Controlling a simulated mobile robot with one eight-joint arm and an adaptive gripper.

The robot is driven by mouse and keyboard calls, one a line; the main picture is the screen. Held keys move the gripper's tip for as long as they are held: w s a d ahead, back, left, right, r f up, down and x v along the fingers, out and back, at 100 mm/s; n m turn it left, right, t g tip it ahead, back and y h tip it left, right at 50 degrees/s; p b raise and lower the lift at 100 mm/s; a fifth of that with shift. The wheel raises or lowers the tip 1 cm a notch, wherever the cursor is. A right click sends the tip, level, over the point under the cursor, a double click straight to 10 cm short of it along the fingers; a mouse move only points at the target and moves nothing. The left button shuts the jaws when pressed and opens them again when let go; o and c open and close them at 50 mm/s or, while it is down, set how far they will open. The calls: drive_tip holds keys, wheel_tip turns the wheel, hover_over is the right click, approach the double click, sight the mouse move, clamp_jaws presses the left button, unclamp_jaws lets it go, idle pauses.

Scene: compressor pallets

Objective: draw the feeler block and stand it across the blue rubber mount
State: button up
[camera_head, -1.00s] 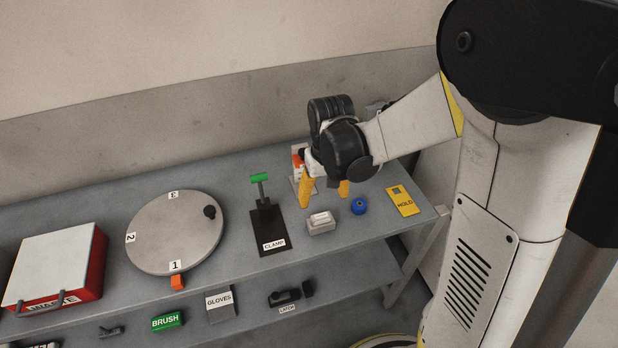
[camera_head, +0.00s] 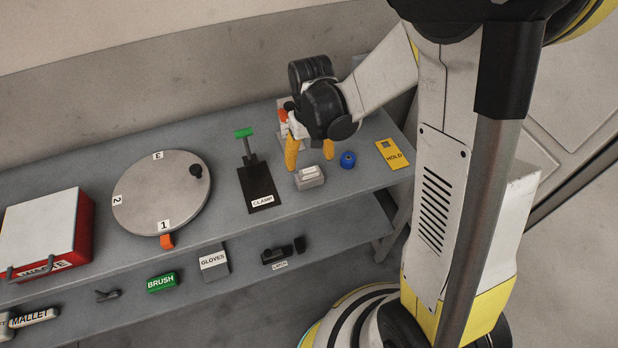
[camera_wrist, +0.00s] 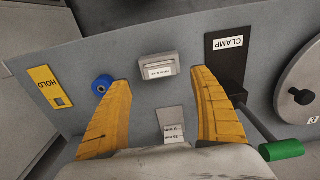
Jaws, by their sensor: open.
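A small grey block-like holder with a white labelled top (camera_head: 309,177) stands on the bench; it also shows in the wrist view (camera_wrist: 157,66). The white top piece may be the feeler block, but its label is too small to read. The blue rubber mount (camera_head: 348,159) is a round blue piece just right of it; in the wrist view it (camera_wrist: 102,84) lies by the left fingertip. My gripper (camera_head: 310,159) is open and empty, yellow fingers pointing down above and behind the holder. In the wrist view the holder lies just beyond my fingertips (camera_wrist: 161,77).
A black clamp stand (camera_head: 260,183) with a green handle is left of the holder. A yellow HOLD card (camera_head: 391,154) lies right of the mount. A labelled grey piece (camera_wrist: 172,125) lies between my fingers' bases. A round turntable (camera_head: 150,205) is further left.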

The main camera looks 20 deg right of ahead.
sight(309, 170)
wheel_tip(309, 170, down, 6)
drive_tip(key=b, duration=0.4)
drive_tip(key=shift+w, duration=0.1)
drive_tip(key=shift+r, duration=0.1)
drive_tip(key=shift+b, duration=0.3)
idle(0.7)
drive_tip(key=c, duration=1.4)
drive_tip(key=shift+r, duration=0.2)
drive_tip(key=shift+r+p, duration=2.15)
drive_tip(key=shift+r, duration=0.7)
drive_tip(key=shift+r, duration=0.3)
